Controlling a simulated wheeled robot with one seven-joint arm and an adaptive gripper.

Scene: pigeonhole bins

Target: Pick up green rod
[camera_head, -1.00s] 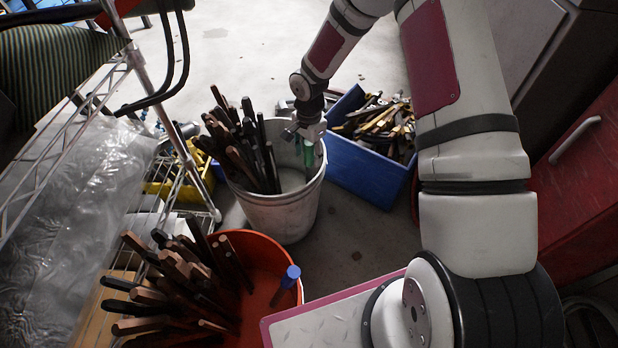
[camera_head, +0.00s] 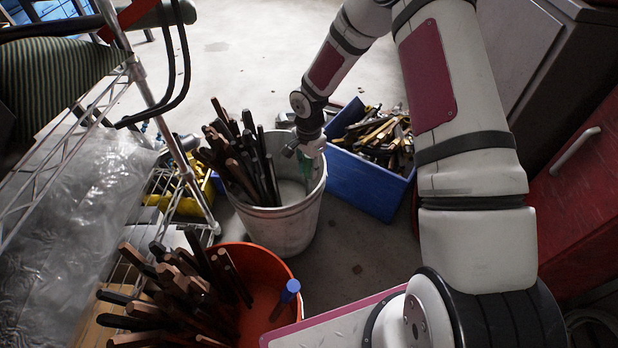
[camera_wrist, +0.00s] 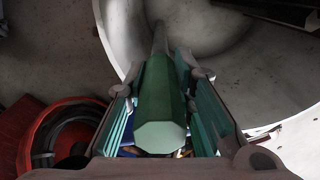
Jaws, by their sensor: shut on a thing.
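The green rod (camera_wrist: 160,100) lies between the two jaws of my gripper (camera_wrist: 163,95) in the wrist view, its flat many-sided end facing the camera. My gripper is shut on it. In the head view my gripper (camera_head: 308,155) is at the right inner side of the white bucket (camera_head: 280,228), and a bit of the green rod (camera_head: 305,167) shows below it, inside the rim. The rod's far end shows against the bucket's inside (camera_wrist: 215,25); whether it touches the bucket I cannot tell.
Several dark wooden sticks (camera_head: 240,150) fill the white bucket's left side. An orange bucket (camera_head: 262,260) holds more sticks and a blue-capped rod (camera_head: 287,295). A blue crate (camera_head: 368,180) of tools stands close right. A wire shelf (camera_head: 170,140) is left, red drawers (camera_head: 580,180) right.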

